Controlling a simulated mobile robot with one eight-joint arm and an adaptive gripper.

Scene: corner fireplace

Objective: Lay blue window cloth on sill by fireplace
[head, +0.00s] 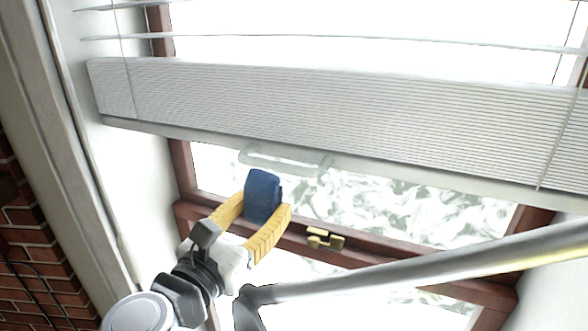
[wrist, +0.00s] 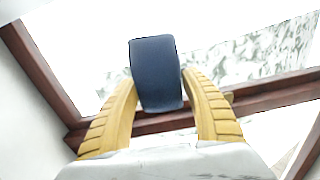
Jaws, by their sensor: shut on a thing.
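The blue window cloth (head: 263,194) is a dark blue folded or rolled piece held upright between the yellow fingers of my gripper (head: 258,222). In the wrist view the cloth (wrist: 156,75) stands between the two fingertips of my gripper (wrist: 158,92), which is shut on it. The gripper is raised in front of the window, with the cloth over the lower part of the glass in the picture. No flat sill surface can be clearly made out in either view.
White blinds (head: 320,115) hang across the upper window. A brass latch (head: 325,238) sits on the brown window frame (head: 360,256) right of my gripper. A red brick wall (head: 30,240) is at the left, beside a pale wall edge. A grey pole-like arm part crosses the lower right.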

